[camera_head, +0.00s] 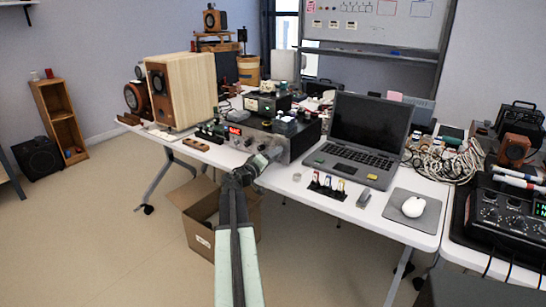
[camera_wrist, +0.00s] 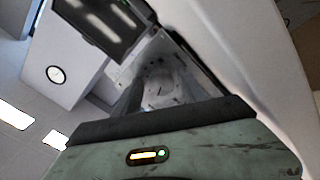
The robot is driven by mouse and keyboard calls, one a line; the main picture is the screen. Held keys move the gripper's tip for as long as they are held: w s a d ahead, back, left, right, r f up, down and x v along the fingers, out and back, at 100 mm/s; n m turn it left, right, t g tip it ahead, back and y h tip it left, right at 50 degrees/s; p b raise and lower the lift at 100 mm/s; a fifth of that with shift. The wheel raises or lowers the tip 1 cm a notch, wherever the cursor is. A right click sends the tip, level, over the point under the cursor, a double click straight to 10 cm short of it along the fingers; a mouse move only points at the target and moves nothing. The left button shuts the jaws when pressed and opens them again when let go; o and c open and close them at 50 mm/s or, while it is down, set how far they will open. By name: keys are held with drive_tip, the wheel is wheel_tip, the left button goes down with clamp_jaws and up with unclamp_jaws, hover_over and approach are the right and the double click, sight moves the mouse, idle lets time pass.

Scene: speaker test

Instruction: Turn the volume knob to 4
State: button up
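A dark audio unit (camera_head: 298,142) with a grey front face stands on the white table, left of the laptop. A small red display (camera_head: 235,130) and small knobs (camera_head: 248,142) show on the left part of its front. My gripper (camera_head: 270,153) is up against the right part of that front, and covers whatever knob is there. In the wrist view, a pale, blurred round shape (camera_wrist: 163,82) lies ahead between dark finger-like parts. I cannot tell whether this is the volume knob, or whether the fingers touch it. No knob number is readable.
The laptop (camera_head: 372,125) stands close on the right, with small coloured items (camera_head: 328,184) in front. A wooden speaker (camera_head: 182,88) stands to the left. An open cardboard box (camera_head: 200,210) is on the floor below my arm. A mouse (camera_head: 413,207) lies on a grey pad.

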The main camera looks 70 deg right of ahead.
drive_tip(key=shift+w, duration=0.1)
drive_tip(key=v, duration=0.8)
drive_tip(key=shift+d, duration=0.1)
idle(0.3)
